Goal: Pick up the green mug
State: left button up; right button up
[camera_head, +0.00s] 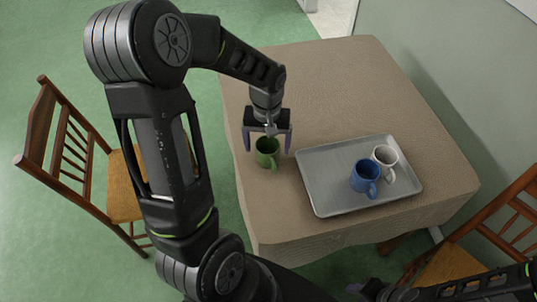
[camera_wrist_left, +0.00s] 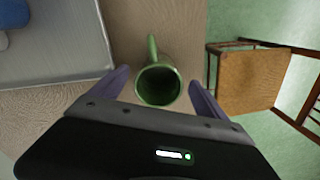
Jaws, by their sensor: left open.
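The green mug (camera_head: 267,153) stands upright on the cloth-covered table, left of the tray, with its handle toward the bottom of the picture. My left gripper (camera_head: 267,148) points down over it, open, with one finger on either side of the mug. In the left wrist view the mug (camera_wrist_left: 158,86) shows its round opening between the two spread fingers of the left gripper (camera_wrist_left: 159,80), with gaps on both sides. My right gripper (camera_head: 366,290) shows only in part at the bottom edge, and its jaws cannot be made out.
A grey tray (camera_head: 325,197) lies right of the green mug, holding a blue mug (camera_head: 364,176) and a white mug (camera_head: 385,157). Wooden chairs stand at the left (camera_head: 125,190) and lower right (camera_head: 455,262). The table's (camera_head: 320,80) far part is clear.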

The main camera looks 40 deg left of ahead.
aim_at(267, 150)
pick_arm(q)
jog(key=shift+f, duration=1.45)
jog(key=c, duration=1.7)
